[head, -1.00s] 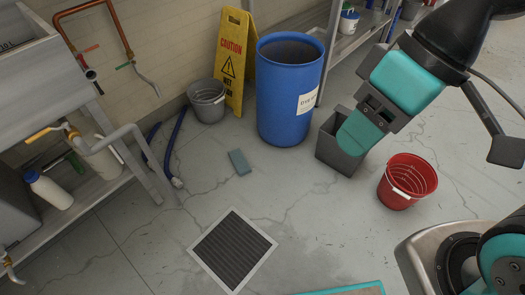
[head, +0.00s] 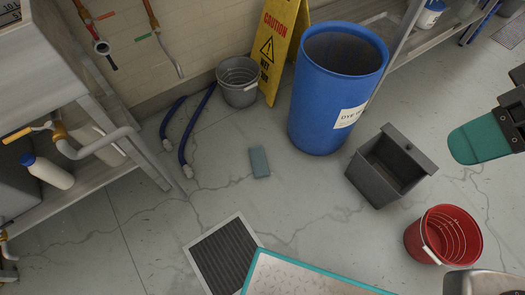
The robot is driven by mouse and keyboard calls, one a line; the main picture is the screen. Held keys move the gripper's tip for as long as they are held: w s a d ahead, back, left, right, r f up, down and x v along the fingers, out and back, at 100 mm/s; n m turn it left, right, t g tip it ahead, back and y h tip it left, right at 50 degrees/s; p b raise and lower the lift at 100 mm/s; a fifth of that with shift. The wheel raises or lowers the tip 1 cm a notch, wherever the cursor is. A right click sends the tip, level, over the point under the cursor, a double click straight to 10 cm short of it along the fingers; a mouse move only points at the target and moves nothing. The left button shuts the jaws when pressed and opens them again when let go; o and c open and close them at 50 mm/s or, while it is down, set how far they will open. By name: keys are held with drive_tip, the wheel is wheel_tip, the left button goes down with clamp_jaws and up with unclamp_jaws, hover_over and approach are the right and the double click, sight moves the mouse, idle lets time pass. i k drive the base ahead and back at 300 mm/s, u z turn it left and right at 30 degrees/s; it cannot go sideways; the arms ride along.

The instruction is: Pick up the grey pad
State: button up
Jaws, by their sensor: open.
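The grey pad (head: 259,161), a small blue-grey block, lies flat on the concrete floor in the head view. It is left of the blue drum and in front of the grey bucket, with bare floor around it. My gripper (head: 468,143) shows at the right edge of the head view, partly cut off by the frame. It is open, and I see nothing held in it. It is well to the right of the pad and apart from it, past the drum and the dark grey bin.
A blue drum (head: 329,100) and an open dark grey bin (head: 373,187) stand between the pad and my gripper. A red bucket (head: 425,240), grey bucket (head: 242,92), blue hoses (head: 184,140), floor grate (head: 223,259) and yellow caution sign (head: 277,42) are around. Floor beside the pad is clear.

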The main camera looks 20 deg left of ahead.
sight(258, 162)
drive_tip(key=u, duration=0.55)
drive_tip(key=i, duration=0.9)
drive_tip(key=u, duration=0.65)
